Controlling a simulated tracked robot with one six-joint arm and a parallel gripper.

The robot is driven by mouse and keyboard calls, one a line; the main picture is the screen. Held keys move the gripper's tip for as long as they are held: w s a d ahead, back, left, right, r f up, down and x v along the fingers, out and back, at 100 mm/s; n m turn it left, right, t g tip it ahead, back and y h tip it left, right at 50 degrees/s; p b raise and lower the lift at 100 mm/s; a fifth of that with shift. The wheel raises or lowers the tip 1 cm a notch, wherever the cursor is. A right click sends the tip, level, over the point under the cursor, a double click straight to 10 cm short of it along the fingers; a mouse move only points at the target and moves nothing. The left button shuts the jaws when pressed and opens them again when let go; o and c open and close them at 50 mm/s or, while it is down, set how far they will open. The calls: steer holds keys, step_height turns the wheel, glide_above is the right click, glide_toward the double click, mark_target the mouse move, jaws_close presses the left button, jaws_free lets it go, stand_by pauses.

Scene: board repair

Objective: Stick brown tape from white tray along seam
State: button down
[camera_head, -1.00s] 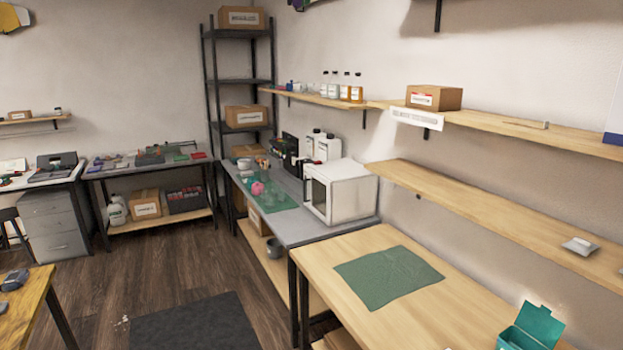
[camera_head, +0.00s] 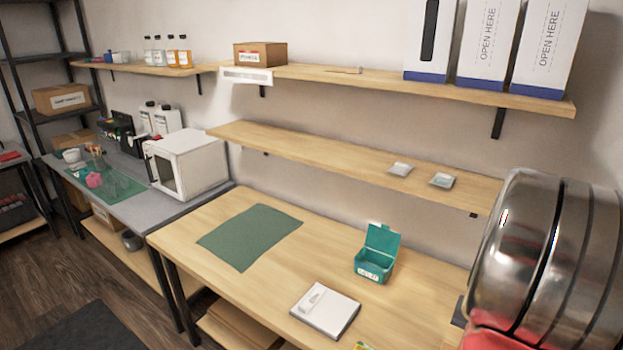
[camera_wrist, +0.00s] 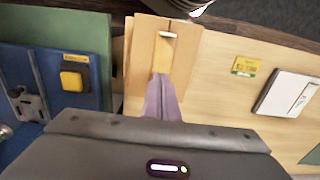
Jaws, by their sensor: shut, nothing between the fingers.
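My gripper (camera_wrist: 162,98) shows in the wrist view with its fingers together and nothing between them. It points at a brown cardboard piece (camera_wrist: 142,62), which has a paler strip (camera_wrist: 163,52) between two darker parts; this may be the seam. A small white piece (camera_wrist: 168,35) lies at the strip's far end. Two small pale trays (camera_head: 401,168) (camera_head: 441,180) sit on the lower wall shelf in the head view. The right one seems to hold something greenish. I cannot make out brown tape in either. The gripper is not recognisable in the head view.
On the wooden table (camera_head: 210,208) are a green mat (camera_head: 250,236), an open teal box (camera_head: 374,264) and a white pad (camera_head: 325,310). A yellow-green card (camera_wrist: 247,66) lies near the pad. A blue panel (camera_wrist: 85,112) with a yellow block (camera_wrist: 72,80) is left of the cardboard.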

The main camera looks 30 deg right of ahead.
steer(key=shift+r, duration=1.65)
steer(key=w+a+r+n+t+h, duration=0.1)
steer(key=w+a+r+n, duration=0.2)
steer(key=w+a+r, duration=0.45)
steer(key=w+a+r+n+t+h, duration=0.1)
steer(key=w+a+r+n, duration=0.3)
steer(key=a, duration=0.6)
steer(key=a+r+n+t+y, duration=0.1)
steer(key=a+n, duration=0.1)
steer(key=a, duration=0.7)
steer(key=a+r+n+t+y, duration=0.1)
steer(key=a+r+n+t, duration=0.1)
steer(key=a, duration=0.8)
steer(key=shift+a+r+n+t, duration=0.15)
steer(key=shift+a+n+t, duration=0.15)
steer(key=shift+n, duration=0.5)
steer(key=shift+s, duration=0.1)
